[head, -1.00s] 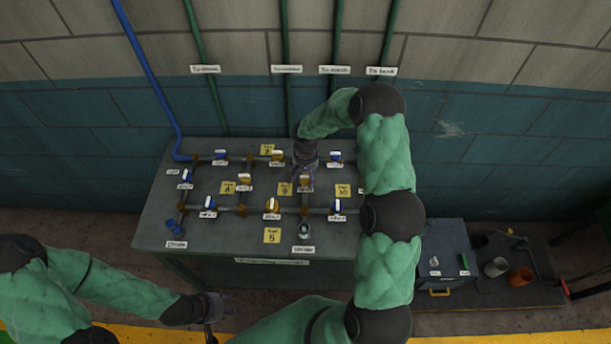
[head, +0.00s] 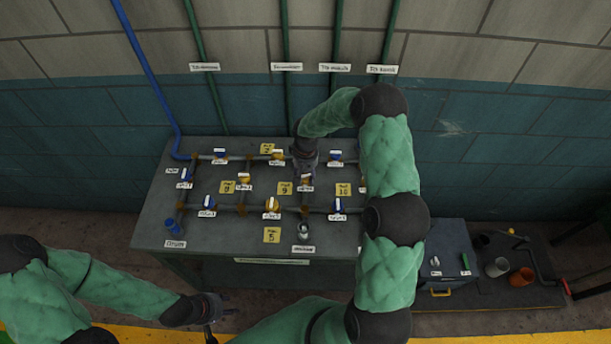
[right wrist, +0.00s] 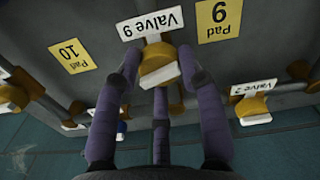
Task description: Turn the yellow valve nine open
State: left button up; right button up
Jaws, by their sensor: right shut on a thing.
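Yellow valve nine (right wrist: 157,66) shows in the right wrist view with a white bar on its yellow knob, beside the label Valve 9 (right wrist: 150,23). In the head view the valve (head: 306,181) is partly covered by my right gripper (head: 304,172), which comes down over it from the wall side. In the right wrist view my right gripper (right wrist: 157,75) has its purple fingers closed around the knob. My left gripper (head: 215,308) hangs low in front of the bench, away from the valves; its finger gap is too small to judge.
Other blue and yellow valves, such as Valve 2 (right wrist: 252,104), sit close by on the bench (head: 210,240). Yellow pads, including Pad 9 (right wrist: 218,18) and Pad 10 (right wrist: 72,55), lie between pipes. A grey box (head: 447,250) and orange cup (head: 521,277) stand at right.

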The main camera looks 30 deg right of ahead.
aim_at(305, 175)
jog(key=n, duration=0.3)
jog(key=shift+n, duration=0.4)
jog(key=n, duration=0.3)
jog(key=shift+n+b, duration=0.3)
jog(key=n, duration=0.3)
jog(key=shift+n, duration=0.3)
jog(key=shift+n+p, duration=0.3)
jog(key=shift+n, duration=1.6)
jog(key=o, duration=1.2)
jog(key=shift+c, duration=0.2)
jog(key=shift+r, duration=0.1)
notch_tip(305, 175, up, 12)
